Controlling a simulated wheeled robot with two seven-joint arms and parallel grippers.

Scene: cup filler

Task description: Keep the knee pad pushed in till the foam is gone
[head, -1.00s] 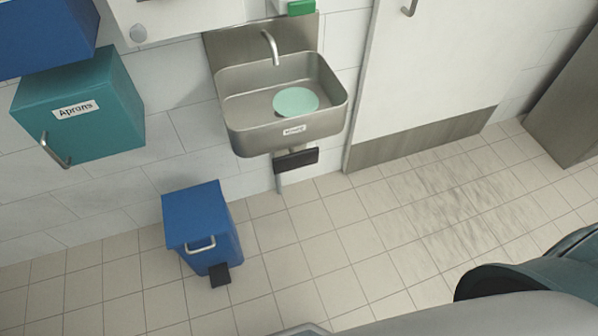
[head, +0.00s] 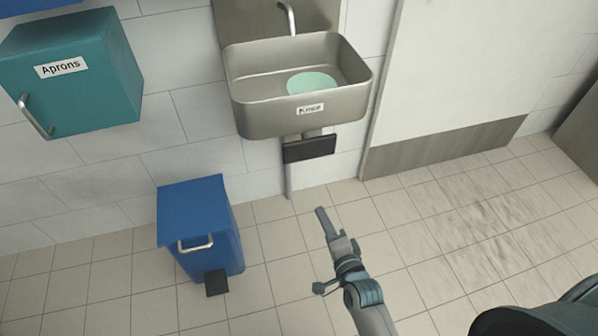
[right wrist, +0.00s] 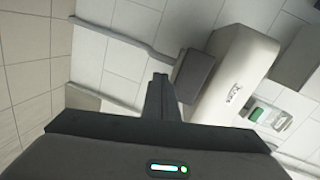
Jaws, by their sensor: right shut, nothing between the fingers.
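The black knee pad (head: 309,149) sits under the front of the steel sink (head: 290,112), which has a label on its front. A pale green round patch, the foam (head: 313,83), lies in the basin. My right gripper (head: 322,214) is shut and empty, in front of and below the pad, with a visible gap in the head view. In the right wrist view the shut fingers (right wrist: 159,84) point toward the pad (right wrist: 194,76), close to its edge; I cannot tell if they touch. My left gripper is not in view.
A blue pedal bin (head: 200,228) stands on the floor left of the sink. A teal Aprons box (head: 95,95) hangs on the wall at left. A white door (head: 460,70) is right of the sink. The tiled floor between is clear.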

